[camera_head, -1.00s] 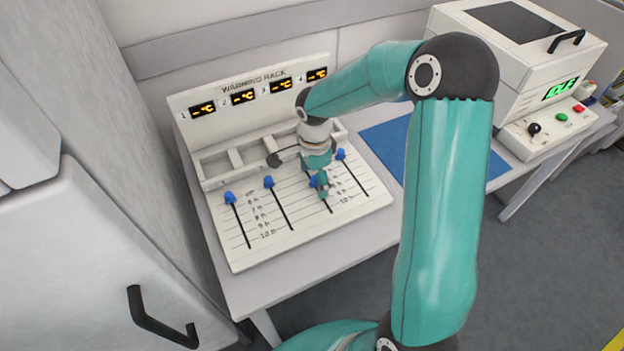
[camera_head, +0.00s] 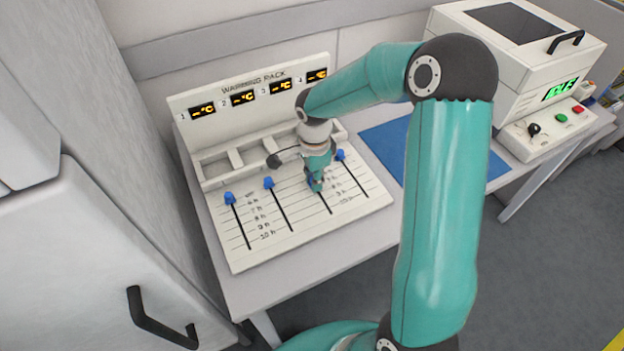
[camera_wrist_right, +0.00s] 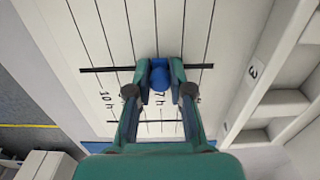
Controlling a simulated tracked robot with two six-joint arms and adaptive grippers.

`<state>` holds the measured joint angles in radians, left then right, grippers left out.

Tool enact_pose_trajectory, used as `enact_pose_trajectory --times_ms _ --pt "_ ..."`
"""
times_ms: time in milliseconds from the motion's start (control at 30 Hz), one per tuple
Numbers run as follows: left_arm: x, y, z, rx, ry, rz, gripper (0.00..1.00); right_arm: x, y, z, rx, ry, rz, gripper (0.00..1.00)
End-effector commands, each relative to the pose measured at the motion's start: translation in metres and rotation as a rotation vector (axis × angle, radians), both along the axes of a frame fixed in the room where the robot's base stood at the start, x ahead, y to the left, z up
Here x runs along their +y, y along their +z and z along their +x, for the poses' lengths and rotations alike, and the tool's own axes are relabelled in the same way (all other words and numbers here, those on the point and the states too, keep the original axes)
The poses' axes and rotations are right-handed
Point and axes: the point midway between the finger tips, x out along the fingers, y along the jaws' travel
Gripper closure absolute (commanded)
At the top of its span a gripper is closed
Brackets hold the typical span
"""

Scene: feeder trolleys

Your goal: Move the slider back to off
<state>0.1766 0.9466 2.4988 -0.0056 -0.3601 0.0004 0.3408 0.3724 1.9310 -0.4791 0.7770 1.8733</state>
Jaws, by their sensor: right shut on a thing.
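The warming rack (camera_head: 225,255) stands on a table, with several blue slider knobs in dark slots on its sloped panel. My right gripper (camera_head: 316,186) is at the third slot and hides most of that slider. In the right wrist view, its fingers (camera_wrist_right: 160,88) are shut on the third slider's blue knob (camera_wrist_right: 159,76). That knob sits partway along its slot (camera_wrist_right: 105,69), close to the "7 h" mark. The first knob (camera_head: 229,198), second knob (camera_head: 268,183) and fourth knob (camera_head: 340,155) sit at the upper ends of their slots. My left gripper is out of view.
Open compartments (camera_head: 215,167) and lit displays (camera_head: 243,97) lie behind the sliders. A blue mat (camera_head: 385,140) lies right of the rack. A white machine (camera_head: 510,60) reading "IDLE" stands further right. A grey cabinet with a black handle (camera_head: 160,325) is at the left.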

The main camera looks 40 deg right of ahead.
Motion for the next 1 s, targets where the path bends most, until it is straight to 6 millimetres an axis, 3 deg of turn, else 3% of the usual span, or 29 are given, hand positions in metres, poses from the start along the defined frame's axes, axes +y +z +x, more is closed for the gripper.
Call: enact_pose_trajectory --times_ms 1000 --pt "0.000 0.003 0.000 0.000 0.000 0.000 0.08 -0.008 0.000 0.029 -0.001 0.002 0.000 1.00"
